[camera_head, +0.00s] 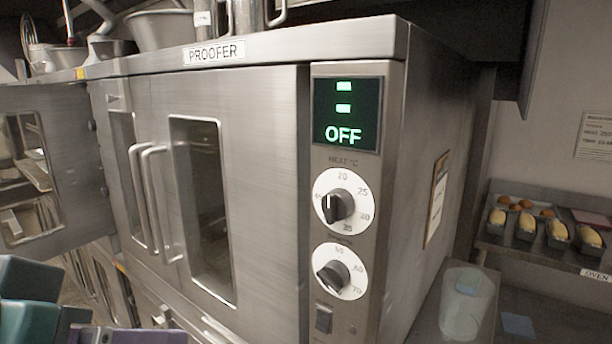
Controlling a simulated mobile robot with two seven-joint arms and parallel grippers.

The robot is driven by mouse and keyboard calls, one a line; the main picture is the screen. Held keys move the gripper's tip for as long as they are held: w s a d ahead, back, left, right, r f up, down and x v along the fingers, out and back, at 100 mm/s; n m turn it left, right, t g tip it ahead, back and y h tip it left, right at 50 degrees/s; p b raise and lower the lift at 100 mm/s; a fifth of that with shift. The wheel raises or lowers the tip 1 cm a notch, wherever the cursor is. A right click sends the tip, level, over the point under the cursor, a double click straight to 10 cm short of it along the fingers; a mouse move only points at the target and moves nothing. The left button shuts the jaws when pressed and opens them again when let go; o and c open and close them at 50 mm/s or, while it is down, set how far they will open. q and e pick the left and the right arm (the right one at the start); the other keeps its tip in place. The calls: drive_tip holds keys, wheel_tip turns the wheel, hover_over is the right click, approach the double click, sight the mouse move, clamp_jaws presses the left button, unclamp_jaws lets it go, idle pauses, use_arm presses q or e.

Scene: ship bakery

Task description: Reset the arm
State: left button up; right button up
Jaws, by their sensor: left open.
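My left gripper (40,318) shows only in part at the bottom left corner, as teal blocks and a purple piece cut off by the frame edge. It is open, and I see nothing held in it. It is in front of the lower left part of the steel proofer (250,110). Whether it touches anything is not clear. My right gripper is out of view. The proofer's display (346,115) reads OFF, and its two glass-windowed doors in front look shut.
Two dials (341,203) and a switch (323,319) sit on the proofer's panel. An open door with a window (60,225) stands at the left. Bowls and pots (160,35) stand on top. A rack with loaves (545,215) and a translucent container (466,305) are at the right.

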use_arm(q)
drive_tip(key=s+a+f+m+g+y+p, duration=0.1)
drive_tip(key=s+a+f+g, duration=0.2)
drive_tip(key=s, duration=0.5)
drive_tip(key=s+a+f+m+g, duration=0.1)
drive_tip(key=s+f+g, duration=0.1)
drive_tip(key=s+f, duration=0.5)
wheel_tip(320, 180, up, 16)
drive_tip(key=s+p, duration=0.1)
drive_tip(key=p, duration=1.3)
drive_tip(key=shift+p, duration=0.35)
drive_tip(key=shift+s, duration=0.1)
